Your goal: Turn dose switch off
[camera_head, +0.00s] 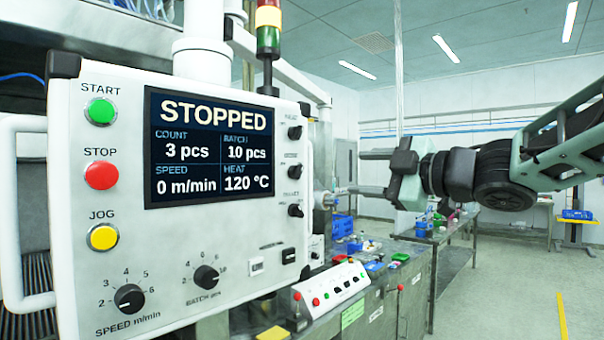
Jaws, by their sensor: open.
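The white control panel (110,250) fills the left of the view. Three black rotary switches stand in a column at its right edge: an upper one (295,132), a middle one (293,172) and a lower one (295,210). Their small labels are too blurred to read, so I cannot tell which is the dose switch or how it is set. My gripper (360,173) is to the right of this column, with its two fingers pointing left. It is open and empty, and appears apart from the panel.
The panel also has a screen (209,150) reading STOPPED, green, red and yellow buttons, a speed knob (129,298) and a batch knob (206,277). A smaller button box (335,288) and a cluttered bench (440,240) are below my arm. Open floor shows at right.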

